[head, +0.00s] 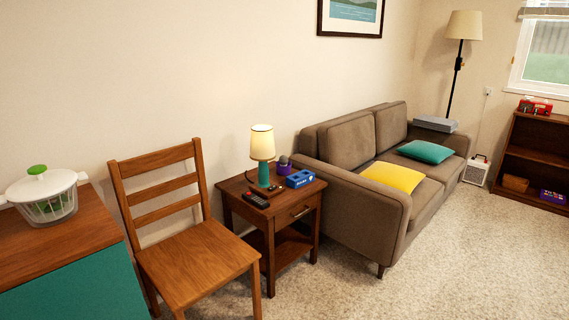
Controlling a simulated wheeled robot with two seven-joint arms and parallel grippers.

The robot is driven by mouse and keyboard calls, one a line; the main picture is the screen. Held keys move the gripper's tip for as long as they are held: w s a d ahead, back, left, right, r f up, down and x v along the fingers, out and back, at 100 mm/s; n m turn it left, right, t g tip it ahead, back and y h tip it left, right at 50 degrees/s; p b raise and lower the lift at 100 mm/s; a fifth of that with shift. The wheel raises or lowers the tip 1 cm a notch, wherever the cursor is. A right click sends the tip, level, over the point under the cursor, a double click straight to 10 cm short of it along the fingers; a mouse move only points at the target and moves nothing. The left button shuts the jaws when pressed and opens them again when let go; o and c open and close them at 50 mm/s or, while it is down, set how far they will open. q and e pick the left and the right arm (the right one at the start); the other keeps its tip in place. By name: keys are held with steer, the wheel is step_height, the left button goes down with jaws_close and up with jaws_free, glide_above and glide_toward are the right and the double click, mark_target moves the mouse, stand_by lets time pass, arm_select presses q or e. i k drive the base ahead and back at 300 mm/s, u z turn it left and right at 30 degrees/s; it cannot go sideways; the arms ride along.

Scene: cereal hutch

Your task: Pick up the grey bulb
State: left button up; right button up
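I cannot clearly make out a grey bulb. A small rounded object (284,166), grey on top and purple below, stands at the back of the wooden side table (287,213); it is too small to tell what it is. It is beside a lamp with a teal base (264,175) and behind a blue box (300,178). A dark remote-like item (256,200) lies at the table's front left, with tiny items near the lamp's foot. Neither of my grippers is in view.
A wooden chair (198,262) stands left of the side table, and a brown sofa (357,203) stands right of it. A teal-fronted cabinet (75,282) with a salad spinner (45,196) is at far left. Carpet (450,265) is clear at front right.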

mark_target(283, 159)
steer(key=z, duration=0.55)
steer(key=i, duration=3.55)
steer(key=u, duration=0.4)
